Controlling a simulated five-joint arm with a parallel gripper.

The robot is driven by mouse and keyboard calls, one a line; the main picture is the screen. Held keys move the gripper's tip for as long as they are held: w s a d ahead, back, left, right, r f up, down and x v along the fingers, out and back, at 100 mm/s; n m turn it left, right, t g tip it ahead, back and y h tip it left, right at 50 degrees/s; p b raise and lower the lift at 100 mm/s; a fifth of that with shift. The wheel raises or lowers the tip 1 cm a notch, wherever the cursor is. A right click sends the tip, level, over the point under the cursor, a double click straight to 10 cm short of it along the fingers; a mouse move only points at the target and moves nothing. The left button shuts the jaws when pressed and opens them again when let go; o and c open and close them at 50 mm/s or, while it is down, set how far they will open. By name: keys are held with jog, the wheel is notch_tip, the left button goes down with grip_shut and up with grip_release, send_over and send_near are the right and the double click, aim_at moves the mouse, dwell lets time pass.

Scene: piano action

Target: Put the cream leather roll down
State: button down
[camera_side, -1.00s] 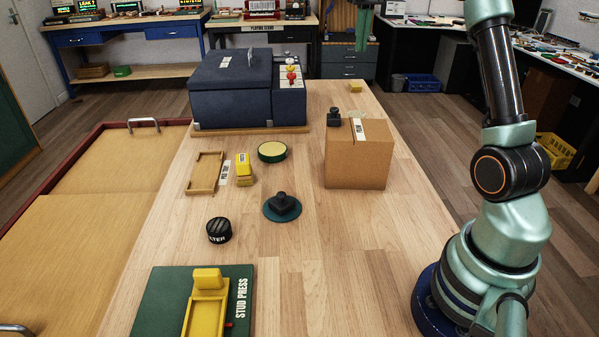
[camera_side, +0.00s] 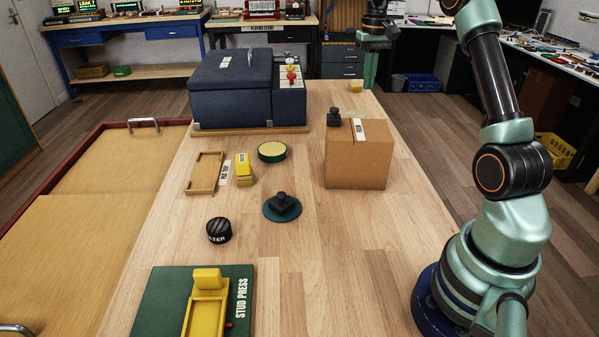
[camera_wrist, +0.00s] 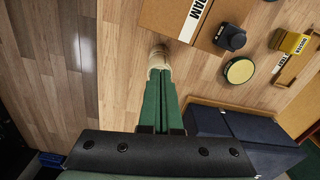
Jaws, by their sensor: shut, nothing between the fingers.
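The cream leather roll (camera_wrist: 158,60) shows in the wrist view as a small pale piece just beyond my fingertips, over the bench top close to the cardboard box. My green fingers overlap its near end, so part of it is hidden. In the side view it is not clear; only a pale bit shows behind the box. My gripper (camera_wrist: 157,72) is shut, its fingers side by side with nothing between them. In the side view my gripper (camera_side: 369,84) hangs at the far right end of the bench. Whether the fingertips touch the roll I cannot tell.
The cardboard box (camera_side: 358,160) stands near the roll, with a small dark object (camera_side: 333,118) beside it. A dark blue case (camera_side: 232,92) fills the far left. A round yellow-topped tin (camera_side: 272,151) and yellow block (camera_side: 243,169) lie nearer.

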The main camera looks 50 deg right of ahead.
notch_tip(320, 180, down, 19)
jog(key=shift+f, duration=0.2)
dwell(0.5)
jog(key=shift+w+d, duration=0.7)
jog(key=shift+w, duration=0.25)
jog(key=shift+w+d, duration=0.75)
jog(key=shift+w, duration=0.25)
jog(key=shift+w+d, duration=0.7)
jog(key=shift+w, duration=0.25)
jog(key=shift+r, duration=0.1)
notch_tip(320, 180, up, 10)
jog(key=shift+f, duration=0.1)
jog(key=s+a+r+n+t, duration=0.2)
jog(key=a+r+n+t, duration=0.15)
jog(key=a+r, duration=1.45)
jog(key=s+a+f+n+t, duration=0.1)
jog(key=s+a+f+n, duration=0.1)
jog(key=s+a, duration=0.6)
jog(key=s+a+f+n+t, duration=0.1)
jog(key=s+a+f+n, duration=0.1)
jog(key=s+a, duration=0.7)
jog(key=shift+f, duration=0.75)
